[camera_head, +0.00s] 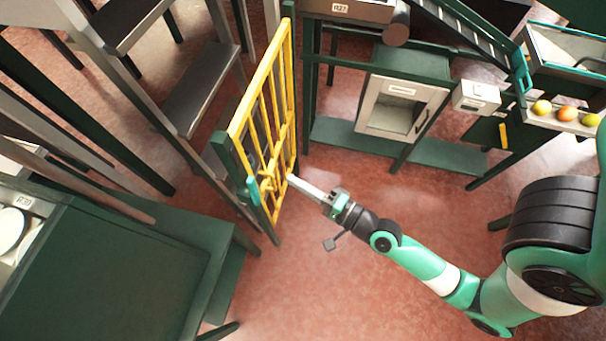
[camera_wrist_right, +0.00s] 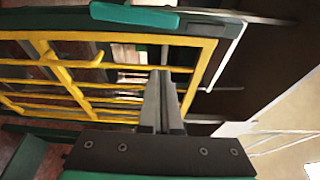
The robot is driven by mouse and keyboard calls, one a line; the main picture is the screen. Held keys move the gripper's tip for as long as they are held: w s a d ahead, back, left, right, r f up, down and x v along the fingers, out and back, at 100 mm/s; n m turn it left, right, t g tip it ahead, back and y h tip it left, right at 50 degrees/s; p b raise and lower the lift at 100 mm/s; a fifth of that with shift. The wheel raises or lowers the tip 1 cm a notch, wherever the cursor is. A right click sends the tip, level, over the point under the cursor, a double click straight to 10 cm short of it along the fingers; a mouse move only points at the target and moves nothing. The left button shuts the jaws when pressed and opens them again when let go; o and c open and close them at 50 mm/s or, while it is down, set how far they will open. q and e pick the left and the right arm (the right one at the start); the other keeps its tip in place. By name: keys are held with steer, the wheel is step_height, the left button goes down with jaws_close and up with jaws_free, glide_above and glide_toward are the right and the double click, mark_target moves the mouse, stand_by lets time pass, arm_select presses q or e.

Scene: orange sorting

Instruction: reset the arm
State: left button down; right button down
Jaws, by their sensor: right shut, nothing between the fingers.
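My right gripper (camera_head: 291,179) is shut and empty. Its fingertips are at the right side of the yellow barred gate (camera_head: 284,90), close to its lower part; I cannot tell whether they touch it. In the right wrist view the shut fingers (camera_wrist_right: 160,75) point at the yellow gate bars (camera_wrist_right: 70,75), overlapping them in the picture. My right arm reaches in from the right of the head view. My left gripper is not in view.
A green table (camera_head: 100,270) fills the lower left. A grey box (camera_head: 402,105) stands on a green frame behind. Several fruits, one an orange (camera_head: 566,114), sit at upper right. The red floor (camera_head: 340,270) is clear below the arm.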

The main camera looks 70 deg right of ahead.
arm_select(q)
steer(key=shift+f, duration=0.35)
arm_select(e)
steer(key=shift+s+a, duration=0.15)
steer(key=shift+s, duration=0.5)
